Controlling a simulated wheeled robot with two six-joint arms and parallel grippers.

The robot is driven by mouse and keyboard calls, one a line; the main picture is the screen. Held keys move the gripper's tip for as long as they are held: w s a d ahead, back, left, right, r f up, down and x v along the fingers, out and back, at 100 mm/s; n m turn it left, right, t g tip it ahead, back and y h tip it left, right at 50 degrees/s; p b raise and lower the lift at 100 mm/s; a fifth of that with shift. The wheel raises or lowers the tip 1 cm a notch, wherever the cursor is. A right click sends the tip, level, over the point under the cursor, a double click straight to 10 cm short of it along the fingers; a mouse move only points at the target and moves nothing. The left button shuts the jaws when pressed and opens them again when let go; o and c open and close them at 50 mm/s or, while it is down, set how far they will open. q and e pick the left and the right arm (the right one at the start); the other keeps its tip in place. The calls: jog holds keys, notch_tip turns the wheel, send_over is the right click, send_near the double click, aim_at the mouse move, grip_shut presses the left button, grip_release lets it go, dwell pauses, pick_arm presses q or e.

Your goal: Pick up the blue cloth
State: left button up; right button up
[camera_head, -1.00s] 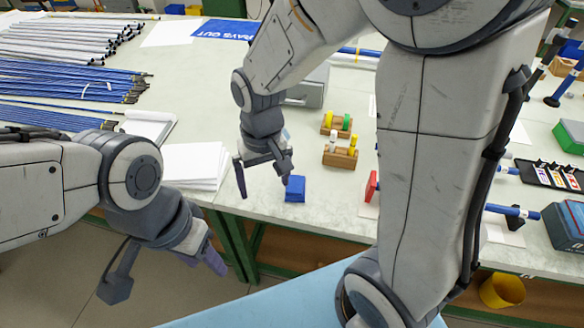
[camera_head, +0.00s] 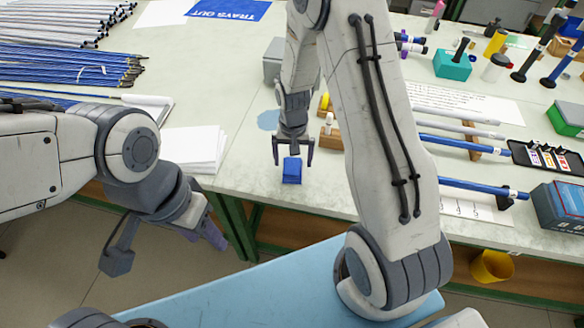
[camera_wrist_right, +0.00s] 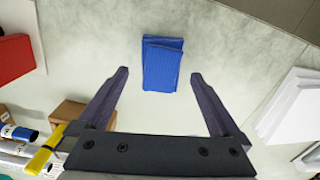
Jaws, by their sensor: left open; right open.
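The blue cloth (camera_head: 292,171) is a small folded stack on the pale bench top near its front edge. In the right wrist view the cloth (camera_wrist_right: 162,64) lies ahead of the fingertips, roughly centred between them. My right gripper (camera_head: 293,160) is open, with its fingers either side of the cloth's far end in the head view. In the right wrist view the gripper (camera_wrist_right: 160,75) is empty and I see no contact with the cloth. My left gripper (camera_head: 168,245) is open and empty, low in front of the bench at the left.
A stack of white paper (camera_head: 192,150) lies left of the cloth. A wooden block (camera_head: 328,132) stands behind it to the right. In the right wrist view a red object (camera_wrist_right: 14,58) is at the upper left. Blue rods (camera_head: 75,68) fill the left. Bench around the cloth is clear.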

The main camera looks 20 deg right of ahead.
aim_at(292, 166)
notch_tip(292, 166, down, 3)
jog(key=shift+w+f, duration=0.1)
jog(key=shift+f, duration=0.05)
jog(key=c, duration=1.3)
jog(key=shift+r, duration=0.5)
jog(key=r, duration=0.3)
jog(key=shift+d+r+b, duration=0.25)
jog(key=shift+d+b, duration=0.1)
jog(key=shift+b, duration=0.05)
jog(key=d+r, duration=0.2)
jog(key=d, duration=0.1)
jog(key=s+d+r+b, duration=0.1)
jog(key=d+r, duration=0.1)
jog(key=d, duration=0.2)
jog(key=d+r, duration=0.2)
jog(key=d, duration=0.2)
jog(key=shift+s+r, duration=0.15)
jog(key=shift+r, duration=0.15)
